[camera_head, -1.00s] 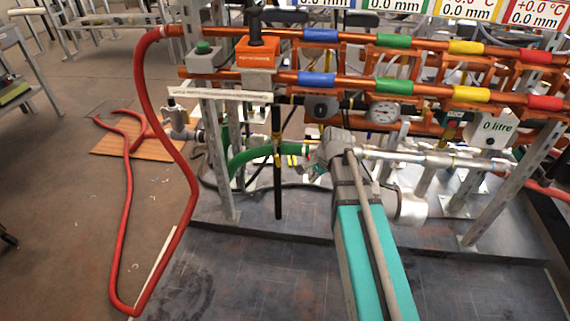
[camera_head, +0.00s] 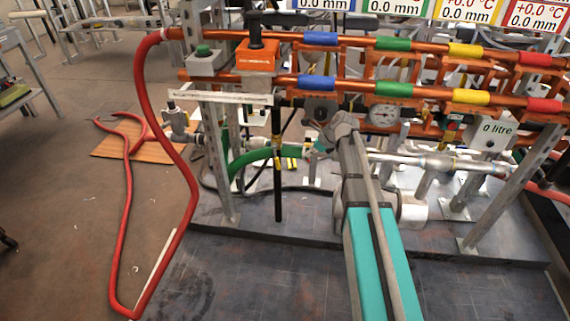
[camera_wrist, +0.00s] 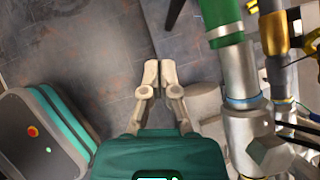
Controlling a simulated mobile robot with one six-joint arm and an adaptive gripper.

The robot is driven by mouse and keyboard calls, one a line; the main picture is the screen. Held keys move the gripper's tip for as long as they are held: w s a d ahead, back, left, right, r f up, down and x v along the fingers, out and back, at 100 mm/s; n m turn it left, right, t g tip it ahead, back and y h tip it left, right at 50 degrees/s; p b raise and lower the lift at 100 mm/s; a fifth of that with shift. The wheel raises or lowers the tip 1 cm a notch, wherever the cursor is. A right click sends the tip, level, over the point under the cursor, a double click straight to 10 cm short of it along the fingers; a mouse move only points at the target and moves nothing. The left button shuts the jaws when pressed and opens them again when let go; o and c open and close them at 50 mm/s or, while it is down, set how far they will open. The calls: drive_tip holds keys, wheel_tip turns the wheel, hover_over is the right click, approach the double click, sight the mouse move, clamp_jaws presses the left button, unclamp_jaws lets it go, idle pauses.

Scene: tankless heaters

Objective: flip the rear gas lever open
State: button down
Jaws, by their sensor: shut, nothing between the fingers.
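My gripper (camera_wrist: 159,72) is shut and empty in the wrist view, its two pale fingertips together over the dark tiled floor plate. A yellow lever-like handle (camera_wrist: 312,38) is partly cut off at the upper right edge of the wrist view, by a brass fitting (camera_wrist: 273,32). It lies to the right of the fingertips and clear of them. I cannot tell for sure whether it is the rear gas lever, or whether it is open. In the head view, small yellow parts (camera_head: 291,163) show near the green hose, left of my arm. My fingertips are not clear there.
A green hose (camera_wrist: 222,20) joins a grey metal pipe (camera_wrist: 240,75) just right of my gripper. In the head view, orange rails (camera_head: 430,85) run above my arm. A black post (camera_head: 278,175) stands left of it. A red hose (camera_head: 168,150) loops at far left.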

sight(277, 157)
idle(0.3)
drive_tip(key=w+a+r+b+x, duration=0.1)
drive_tip(key=a+b+x, duration=0.1)
drive_tip(key=b+x, duration=0.7)
drive_tip(key=shift+x, duration=1.65)
drive_tip(key=shift+w+a+r, duration=0.1)
drive_tip(key=shift+a, duration=0.05)
drive_tip(key=shift+w+a+f+b, duration=0.15)
drive_tip(key=shift+a+f+b, duration=0.25)
drive_tip(key=shift+a, duration=0.25)
